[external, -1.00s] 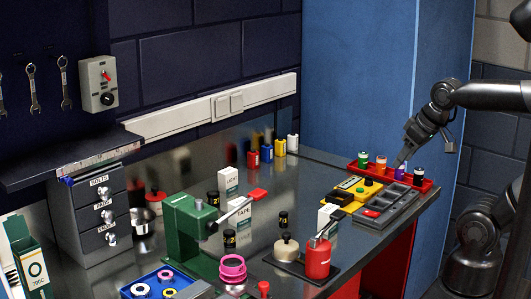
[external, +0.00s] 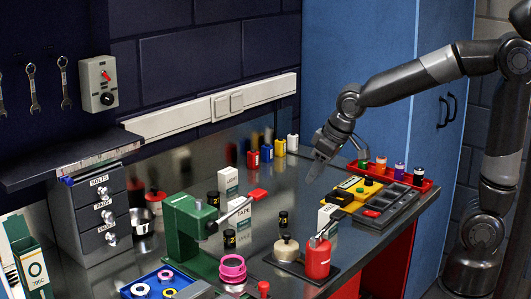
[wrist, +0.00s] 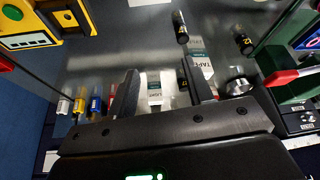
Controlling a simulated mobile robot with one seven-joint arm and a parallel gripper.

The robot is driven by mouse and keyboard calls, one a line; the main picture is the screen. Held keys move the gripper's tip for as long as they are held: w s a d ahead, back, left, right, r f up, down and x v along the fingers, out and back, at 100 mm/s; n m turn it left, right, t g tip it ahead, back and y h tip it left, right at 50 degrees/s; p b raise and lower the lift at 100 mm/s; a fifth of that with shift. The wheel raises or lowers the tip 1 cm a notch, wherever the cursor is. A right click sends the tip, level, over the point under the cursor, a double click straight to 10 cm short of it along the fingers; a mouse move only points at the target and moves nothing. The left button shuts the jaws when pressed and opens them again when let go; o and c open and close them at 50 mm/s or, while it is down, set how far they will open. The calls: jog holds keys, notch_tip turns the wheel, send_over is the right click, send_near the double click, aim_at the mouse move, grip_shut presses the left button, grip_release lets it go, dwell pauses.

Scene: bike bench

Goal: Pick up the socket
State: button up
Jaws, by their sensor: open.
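Several short black sockets with yellow size marks stand upright on the dark bench. In the external view, one socket (external: 283,219) stands in the middle, another socket (external: 229,239) is nearer the green vise, and a third socket (external: 213,199) is farther back. Two sockets show in the wrist view (wrist: 180,28) (wrist: 243,43); another is partly hidden by the right finger. I cannot tell which one the task means. My gripper (external: 317,175) is open and empty above the bench, right of and apart from the sockets. Its fingers (wrist: 161,88) point over the bench in the wrist view.
White boxes (external: 229,180) (external: 327,219) stand among the sockets. A green vise (external: 190,230) with a red-ended handle is at left. A red bottle (external: 317,258) is in front. A red tray (external: 426,184) of small cylinders and a yellow case (external: 350,193) lie at right.

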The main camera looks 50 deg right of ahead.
send_near(284, 213)
jog(key=shift+n, duration=0.3)
jog(key=x, duration=0.5)
jog(key=shift+w, duration=0.2)
jog(key=shift+s+x, duration=0.1)
jog(key=shift+x, duration=1.25)
jog(key=shift+s+x, duration=0.15)
jog(key=shift+x, duration=1.2)
jog(key=shift+f, duration=0.1)
jog(key=shift+c, duration=0.6)
grip_shut()
